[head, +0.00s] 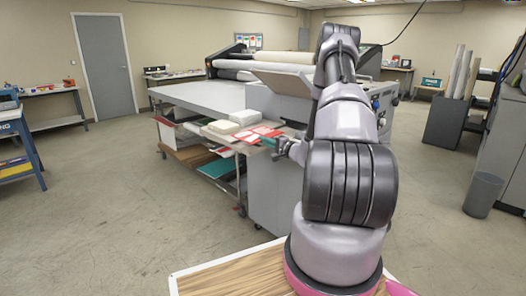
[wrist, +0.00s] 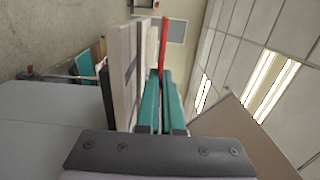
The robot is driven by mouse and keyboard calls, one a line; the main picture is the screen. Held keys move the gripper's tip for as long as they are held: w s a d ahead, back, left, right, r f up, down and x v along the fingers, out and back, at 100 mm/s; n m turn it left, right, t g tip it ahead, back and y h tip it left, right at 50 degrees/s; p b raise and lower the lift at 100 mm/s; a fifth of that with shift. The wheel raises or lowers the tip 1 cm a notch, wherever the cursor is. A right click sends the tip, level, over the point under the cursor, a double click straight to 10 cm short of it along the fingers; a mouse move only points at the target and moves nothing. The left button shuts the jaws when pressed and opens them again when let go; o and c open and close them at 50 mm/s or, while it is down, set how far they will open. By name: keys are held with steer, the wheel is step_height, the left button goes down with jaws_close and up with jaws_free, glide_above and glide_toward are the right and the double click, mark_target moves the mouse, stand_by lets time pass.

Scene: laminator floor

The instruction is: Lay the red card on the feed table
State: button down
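The red card (head: 268,131) is a thin flat sheet at the right end of the cart top in the head view. In the wrist view the red card (wrist: 164,45) shows nearly edge-on, reaching out from between the fingertips, higher than the pale stacks beside it. My gripper (head: 280,143) has teal fingers; in the wrist view the gripper (wrist: 160,78) looks closed on the card's near edge. The feed table appears to be the long pale flat surface (head: 200,95) in front of the laminator rollers, behind the cart; nothing lies on its visible part.
The cart (head: 222,142) carries white stacks (head: 235,118) and another red-and-white sheet (head: 247,137); teal sheets (head: 219,168) lie on its lower shelf. The grey laminator cabinet (head: 267,190) stands close to my arm. A bin (head: 483,195) is at right.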

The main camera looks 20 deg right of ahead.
steer(key=shift+f, duration=2.3)
steer(key=shift+f, duration=0.15)
steer(key=c, duration=1.1)
jaws_free()
steer(key=shift+o, duration=0.2)
